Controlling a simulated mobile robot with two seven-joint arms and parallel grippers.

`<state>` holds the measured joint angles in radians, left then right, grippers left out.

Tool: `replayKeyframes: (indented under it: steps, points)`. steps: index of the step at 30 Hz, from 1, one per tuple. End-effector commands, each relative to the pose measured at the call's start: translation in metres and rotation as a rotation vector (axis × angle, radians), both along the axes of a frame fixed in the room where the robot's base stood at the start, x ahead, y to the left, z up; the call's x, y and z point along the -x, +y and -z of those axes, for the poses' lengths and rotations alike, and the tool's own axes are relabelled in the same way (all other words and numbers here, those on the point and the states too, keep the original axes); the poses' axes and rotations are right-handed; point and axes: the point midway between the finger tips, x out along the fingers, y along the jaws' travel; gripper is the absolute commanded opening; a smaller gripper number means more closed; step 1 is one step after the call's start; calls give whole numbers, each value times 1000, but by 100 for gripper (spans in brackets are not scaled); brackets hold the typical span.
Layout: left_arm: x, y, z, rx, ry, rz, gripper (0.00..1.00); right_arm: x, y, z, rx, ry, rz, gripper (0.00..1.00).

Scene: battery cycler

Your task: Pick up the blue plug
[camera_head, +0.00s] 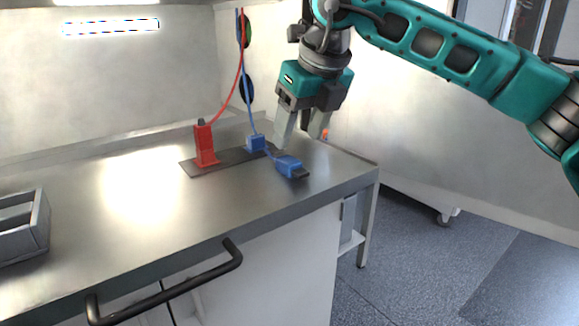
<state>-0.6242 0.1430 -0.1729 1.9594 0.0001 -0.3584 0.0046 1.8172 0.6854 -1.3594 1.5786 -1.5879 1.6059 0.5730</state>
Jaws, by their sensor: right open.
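The blue plug (289,166) lies on its side on the steel bench near its right end, its dark tip pointing right. A blue cable (249,105) runs from its rear up to the wall. A blue block (256,143) sits behind and left of it on a dark strip (230,157). My right gripper (301,141) points down with its fingers apart and empty. It appears above and behind the plug, not touching it; the exact height is hard to tell. My left gripper is out of view.
A red plug (205,145) with a red cable stands upright on the strip's left end. A grey tray (25,231) sits at the bench's left. A black handle (165,293) juts from the bench front. The bench (190,218) is clear in front of the strip.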

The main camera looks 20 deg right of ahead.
Motion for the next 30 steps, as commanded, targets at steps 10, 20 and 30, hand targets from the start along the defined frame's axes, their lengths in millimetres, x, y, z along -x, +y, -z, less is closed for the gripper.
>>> replayKeyframes:
  steps: [10,20,30]
  points:
    - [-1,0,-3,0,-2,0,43,-11,5,36,1,3,-3,62]
    - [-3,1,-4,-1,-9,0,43,-19,8,57,-1,0,-1,62]
    - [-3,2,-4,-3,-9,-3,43,-19,8,57,-1,-1,-1,40]
